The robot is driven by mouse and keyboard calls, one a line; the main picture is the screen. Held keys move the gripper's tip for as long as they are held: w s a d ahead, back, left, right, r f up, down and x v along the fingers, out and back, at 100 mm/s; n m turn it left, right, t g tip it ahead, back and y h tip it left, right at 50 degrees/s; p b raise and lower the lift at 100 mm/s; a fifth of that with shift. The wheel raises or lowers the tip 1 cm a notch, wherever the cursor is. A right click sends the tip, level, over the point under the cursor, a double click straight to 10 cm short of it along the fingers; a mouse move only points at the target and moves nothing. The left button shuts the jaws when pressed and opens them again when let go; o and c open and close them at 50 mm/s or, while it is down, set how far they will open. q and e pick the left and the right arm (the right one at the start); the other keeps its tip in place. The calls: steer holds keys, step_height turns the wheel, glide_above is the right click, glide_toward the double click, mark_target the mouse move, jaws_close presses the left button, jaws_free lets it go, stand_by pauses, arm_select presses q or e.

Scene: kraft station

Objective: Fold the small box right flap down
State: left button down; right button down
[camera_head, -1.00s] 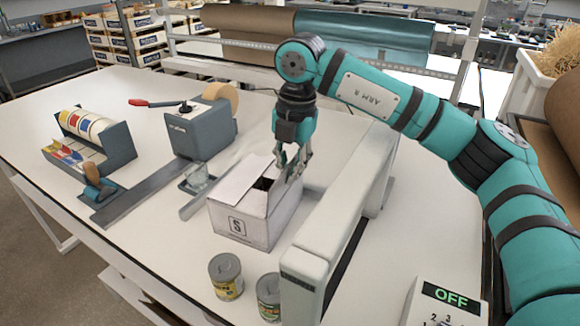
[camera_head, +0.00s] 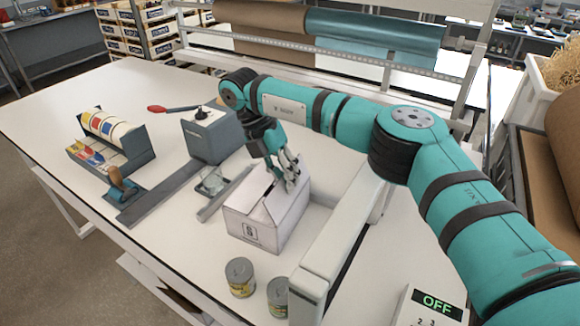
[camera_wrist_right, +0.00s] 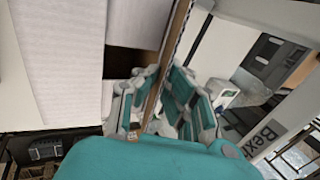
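The small white box (camera_head: 255,224) stands on the table with its top partly open. Its left flap (camera_head: 251,188) lies across the top, and a narrow dark gap shows beside it. My right gripper (camera_head: 286,181) is at the top right of the box, fingers pointing down. In the right wrist view, its teal-and-grey fingers (camera_wrist_right: 160,100) stand on both sides of a brown cardboard edge (camera_wrist_right: 174,50), seemingly the right flap or wall. I cannot tell whether they press on it. My left gripper is not in view.
A grey-white rail (camera_head: 335,240) runs close to the box's right. Two cans (camera_head: 240,278) stand in front.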

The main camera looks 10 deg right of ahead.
steer(key=shift+w+a+h+p, duration=0.1)
steer(key=shift+h+p, duration=0.2)
steer(key=shift+p, duration=0.3)
steer(key=shift+f+g, duration=0.15)
steer(key=shift+g, duration=0.15)
steer(key=c, duration=1.5)
jaws_free()
steer(key=shift+c, duration=0.2)
step_height(320, 180, up, 10)
steer(key=shift+r, duration=0.1)
